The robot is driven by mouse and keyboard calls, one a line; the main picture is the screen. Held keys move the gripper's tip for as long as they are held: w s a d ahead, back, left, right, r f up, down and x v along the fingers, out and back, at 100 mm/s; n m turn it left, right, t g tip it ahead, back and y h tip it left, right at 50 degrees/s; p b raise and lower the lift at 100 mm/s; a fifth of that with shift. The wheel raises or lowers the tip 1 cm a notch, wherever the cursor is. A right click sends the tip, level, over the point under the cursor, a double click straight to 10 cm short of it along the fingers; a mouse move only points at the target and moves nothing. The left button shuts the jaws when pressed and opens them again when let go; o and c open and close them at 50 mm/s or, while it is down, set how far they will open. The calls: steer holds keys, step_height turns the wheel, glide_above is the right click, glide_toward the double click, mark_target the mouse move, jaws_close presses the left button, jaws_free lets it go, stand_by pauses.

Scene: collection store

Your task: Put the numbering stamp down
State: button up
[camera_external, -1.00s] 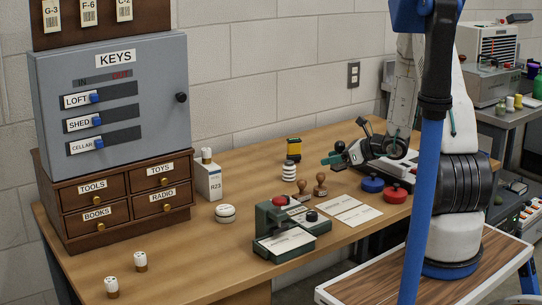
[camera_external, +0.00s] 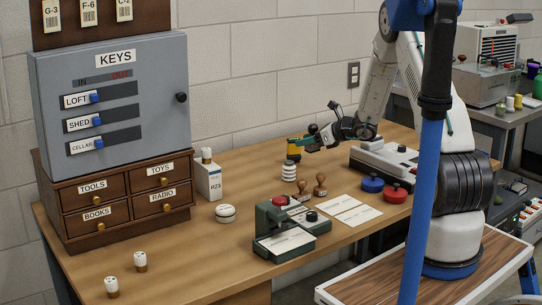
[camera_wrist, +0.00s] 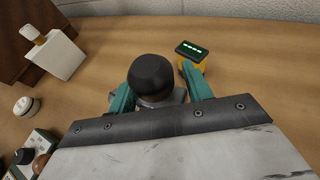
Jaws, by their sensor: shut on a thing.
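My gripper (camera_external: 313,143) has teal fingers, shut on the numbering stamp (camera_external: 313,129). In the wrist view the stamp's round black knob (camera_wrist: 152,74) and part of its grey body show between the fingertips (camera_wrist: 157,97). The stamp's lower end is hidden, so I cannot tell its exact height over the wooden table (camera_external: 252,170). In the wrist view that device (camera_wrist: 190,68), with green digits, stands just beyond the right finger.
A striped black-and-white object (camera_external: 289,172) and two wooden-handled stamps (camera_external: 320,186) stand nearer the front. A white box (camera_external: 208,181) stands left, with bare table between.

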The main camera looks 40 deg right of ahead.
mark_target(307, 171)
steer(key=shift+f, duration=3.55)
steer(key=shift+f, duration=0.2)
steer(key=o, duration=1.1)
steer(key=shift+r, duration=0.1)
